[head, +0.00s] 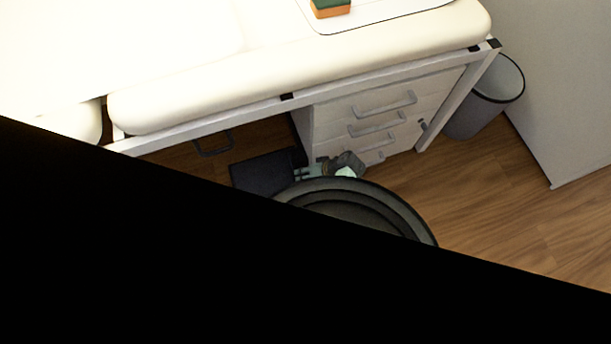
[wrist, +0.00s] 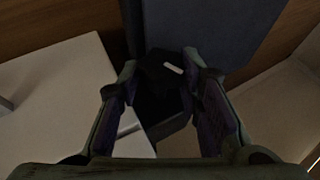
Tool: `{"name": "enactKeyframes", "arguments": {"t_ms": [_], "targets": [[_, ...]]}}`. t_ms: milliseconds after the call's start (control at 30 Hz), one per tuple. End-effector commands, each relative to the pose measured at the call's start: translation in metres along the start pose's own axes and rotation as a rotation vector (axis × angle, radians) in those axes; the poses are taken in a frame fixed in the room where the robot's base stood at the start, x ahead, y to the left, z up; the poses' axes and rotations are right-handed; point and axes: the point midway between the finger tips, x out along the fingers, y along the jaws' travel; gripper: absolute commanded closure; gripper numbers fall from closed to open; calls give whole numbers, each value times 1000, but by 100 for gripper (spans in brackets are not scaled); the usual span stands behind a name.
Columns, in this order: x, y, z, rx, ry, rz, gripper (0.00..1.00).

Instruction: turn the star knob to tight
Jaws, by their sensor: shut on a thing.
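The star knob (wrist: 160,72) is a dark shape with a short white mark on it. In the wrist view it sits between the two fingers of my gripper (wrist: 158,82), which is shut on it. A dark blue-grey panel (wrist: 205,30) stands behind the knob. The panel also shows in the head view (head: 262,174), low under the padded table. My gripper shows there as small teal and grey parts (head: 308,172) at the panel's right side. The knob's outline is too dark to read, and I cannot tell which way the mark points relative to any tight mark.
A cream padded table (head: 300,80) on a white frame stands above the panel. A white drawer unit (head: 385,115) is close beside my gripper. A grey bin (head: 485,100) stands at the right. Wood floor (head: 500,200) is clear at the right. A green and orange sponge (head: 331,8) lies on top.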

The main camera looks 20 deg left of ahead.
Motion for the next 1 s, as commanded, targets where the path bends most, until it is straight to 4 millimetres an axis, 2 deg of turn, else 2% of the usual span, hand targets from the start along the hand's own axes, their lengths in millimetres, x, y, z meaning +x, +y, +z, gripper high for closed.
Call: {"name": "enactKeyframes", "arguments": {"t_ms": [633,667,933,1000], "targets": [[0,0,0,27,-2,-62,95],[0,0,0,27,-2,-62,66],[0,1,0,26,-1,-61,48],[0,1,0,26,-1,-61,47]]}}
